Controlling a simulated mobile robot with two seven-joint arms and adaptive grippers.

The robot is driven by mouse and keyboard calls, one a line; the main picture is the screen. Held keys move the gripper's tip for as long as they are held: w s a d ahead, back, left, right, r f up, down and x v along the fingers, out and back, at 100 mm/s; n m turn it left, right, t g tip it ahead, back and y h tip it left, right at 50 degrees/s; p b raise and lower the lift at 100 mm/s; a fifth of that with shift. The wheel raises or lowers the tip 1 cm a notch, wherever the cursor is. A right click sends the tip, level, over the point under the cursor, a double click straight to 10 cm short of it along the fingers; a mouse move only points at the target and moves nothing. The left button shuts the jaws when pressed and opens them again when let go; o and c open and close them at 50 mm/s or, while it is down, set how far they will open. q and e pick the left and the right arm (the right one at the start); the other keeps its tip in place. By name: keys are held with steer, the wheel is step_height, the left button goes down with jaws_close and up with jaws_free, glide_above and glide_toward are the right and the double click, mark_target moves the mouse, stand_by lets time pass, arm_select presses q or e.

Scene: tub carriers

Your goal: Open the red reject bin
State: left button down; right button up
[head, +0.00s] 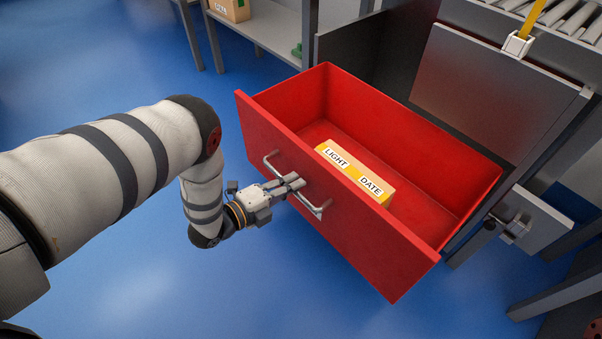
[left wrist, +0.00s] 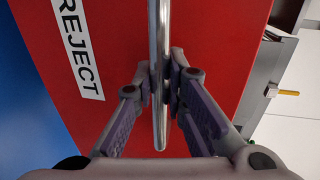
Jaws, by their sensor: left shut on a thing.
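The red reject bin (head: 413,196) is a drawer that stands pulled well out of its dark cabinet. A metal bar handle (head: 318,206) runs across its front. My left gripper (head: 297,183) is shut on the handle, which also shows upright between the fingers in the left wrist view (left wrist: 160,40). In that view a white REJECT label (left wrist: 77,42) is on the red front. A box (head: 354,177) marked LIGHT and DATE, with a yellow band, lies inside the bin. My right gripper is not in view.
A grey metal panel (head: 492,85) stands behind the bin, with rollers (head: 570,18) at the top right. A shelf (head: 272,30) with a cardboard box (head: 230,9) is at the back. A grey plate (head: 543,218) is at the right. The blue floor is clear in front.

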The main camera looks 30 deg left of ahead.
arm_select(q)
steer(key=shift+s+a, duration=0.1)
steer(key=shift+s, duration=0.25)
steer(key=c, duration=1.6)
jaws_free()
steer(key=v, duration=1.2)
